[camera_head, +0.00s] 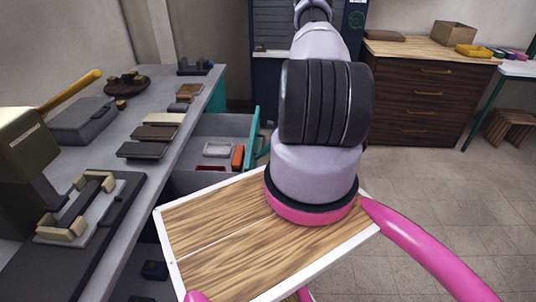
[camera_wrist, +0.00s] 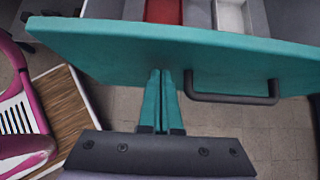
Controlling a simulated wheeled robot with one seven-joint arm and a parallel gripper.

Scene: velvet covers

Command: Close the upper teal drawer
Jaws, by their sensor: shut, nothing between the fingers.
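The upper teal drawer (camera_head: 253,136) stands pulled out from the grey workbench, with a light tray (camera_head: 217,149) and a red-orange block (camera_head: 238,157) inside. In the wrist view its teal front (camera_wrist: 120,48) spans the top, with a dark bar handle (camera_wrist: 234,98) to the right of my fingers. My gripper (camera_wrist: 160,74) is shut and empty. Its teal fingertips point at the drawer front, left of the handle; I cannot tell whether they touch it. In the head view my arm hides the gripper.
The workbench top (camera_head: 108,162) carries dark blocks, a grey box (camera_head: 82,121) and a vise-like fixture (camera_head: 75,208). A brown drawer cabinet (camera_head: 428,98) stands at the back right. The tiled floor (camera_head: 440,195) at the right is clear.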

